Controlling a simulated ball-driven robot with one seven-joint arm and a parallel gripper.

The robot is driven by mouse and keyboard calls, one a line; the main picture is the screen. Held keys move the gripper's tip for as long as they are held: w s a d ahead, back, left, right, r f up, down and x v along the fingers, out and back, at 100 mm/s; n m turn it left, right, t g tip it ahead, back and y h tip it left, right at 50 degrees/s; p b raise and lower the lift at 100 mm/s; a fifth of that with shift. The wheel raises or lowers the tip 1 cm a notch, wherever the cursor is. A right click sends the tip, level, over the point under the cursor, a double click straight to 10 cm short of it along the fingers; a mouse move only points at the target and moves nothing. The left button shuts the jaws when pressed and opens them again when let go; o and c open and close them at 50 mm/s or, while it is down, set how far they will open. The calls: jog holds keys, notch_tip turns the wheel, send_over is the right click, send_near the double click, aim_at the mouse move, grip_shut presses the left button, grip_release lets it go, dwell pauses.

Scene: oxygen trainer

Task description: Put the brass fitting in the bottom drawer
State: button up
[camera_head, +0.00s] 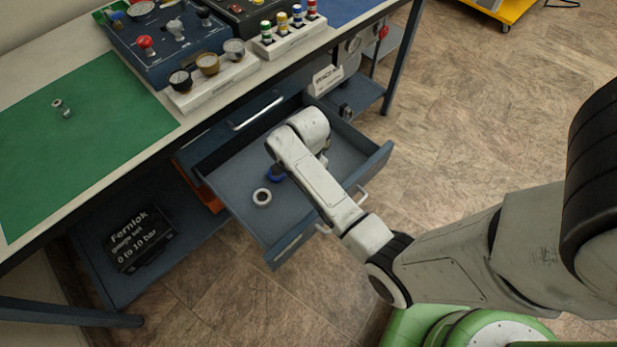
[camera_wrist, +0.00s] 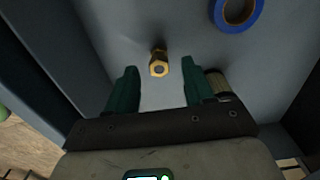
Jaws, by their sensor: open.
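The brass fitting (camera_wrist: 158,65), with a hexagonal end facing the camera, shows in the wrist view against the grey floor of the open drawer (camera_wrist: 110,30). My gripper (camera_wrist: 157,78) is open, with its two green fingers apart. The fitting is just beyond and between the fingertips, with a visible gap on each side. I cannot tell how firmly it rests on the floor. In the head view the drawer (camera_head: 285,250) is pulled out below a closed drawer with a bar handle (camera_head: 256,112). My arm hides the gripper and fitting there.
A blue tape roll (camera_wrist: 237,12) and a pale roll (camera_wrist: 217,85), partly behind the right finger, lie in the drawer. On the bench are a green mat (camera_head: 85,150) with a small metal fitting (camera_head: 62,108), and a gauge panel (camera_head: 160,45). A black case (camera_head: 138,240) sits on the lower shelf.

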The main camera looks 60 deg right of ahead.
notch_tip(320, 180, up, 9)
jog(key=p, duration=0.1)
jog(key=s+a+n, duration=0.2)
jog(key=n, duration=0.1)
jog(key=s+a+n, duration=0.2)
jog(key=s+n, duration=0.1)
jog(key=n, duration=0.1)
jog(key=s+a+n, duration=0.1)
jog(key=s+n, duration=0.1)
jog(key=n, duration=0.2)
jog(key=shift+s+a+h, duration=0.3)
jog(key=shift+a+h, duration=0.1)
jog(key=s+a+r+n+t, duration=0.1)
jog(key=s+a+n, duration=0.5)
jog(key=n, duration=0.4)
jog(key=shift+a+r+y, duration=0.2)
jog(key=shift+r+y, duration=0.1)
jog(key=shift+s, duration=0.1)
